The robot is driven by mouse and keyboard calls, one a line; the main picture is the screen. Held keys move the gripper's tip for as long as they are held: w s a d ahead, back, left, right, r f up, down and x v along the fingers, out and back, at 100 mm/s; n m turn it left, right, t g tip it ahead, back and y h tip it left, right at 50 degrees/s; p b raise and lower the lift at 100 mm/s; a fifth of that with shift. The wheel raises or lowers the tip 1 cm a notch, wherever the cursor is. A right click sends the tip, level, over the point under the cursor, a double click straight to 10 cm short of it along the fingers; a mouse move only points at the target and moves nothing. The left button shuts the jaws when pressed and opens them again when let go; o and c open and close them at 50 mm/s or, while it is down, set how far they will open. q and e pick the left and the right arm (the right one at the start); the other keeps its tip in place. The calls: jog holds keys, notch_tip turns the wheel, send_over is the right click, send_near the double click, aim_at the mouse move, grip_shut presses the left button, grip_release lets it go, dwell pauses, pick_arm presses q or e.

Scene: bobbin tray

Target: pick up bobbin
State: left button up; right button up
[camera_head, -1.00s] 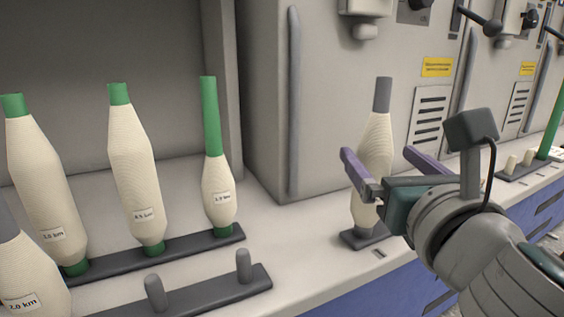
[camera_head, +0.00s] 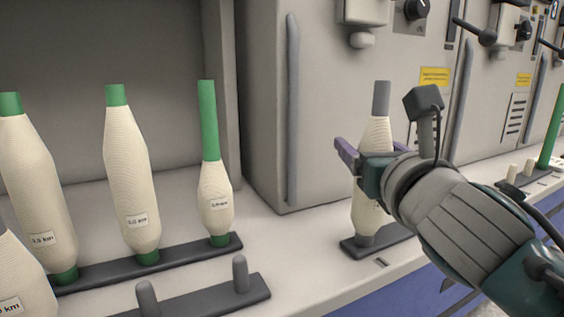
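A cream bobbin with a grey core tip (camera_head: 380,100) stands upright on a dark holder (camera_head: 357,248) at the right of the counter. My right gripper (camera_head: 372,150) is at the bobbin's middle, with one purple finger showing on its left side. The other finger is hidden behind the gripper body and wrist, so I cannot tell whether the fingers touch or grip the bobbin. Other cream bobbins with green cores stand on the left: a tall one (camera_head: 35,185), a middle one (camera_head: 130,180) and a slimmer one (camera_head: 214,195). My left gripper is not in view.
A front dark rack (camera_head: 205,298) has two bare pegs. A rear rack (camera_head: 190,255) carries the green-core bobbins. A partly cut-off bobbin (camera_head: 18,275) is at the lower left. The grey machine cabinet (camera_head: 265,120) stands behind. A green core (camera_head: 551,130) stands at the far right.

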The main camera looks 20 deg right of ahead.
grip_shut()
dwell(0.3)
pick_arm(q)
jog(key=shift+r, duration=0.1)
pick_arm(e)
jog(key=shift+r, duration=0.1)
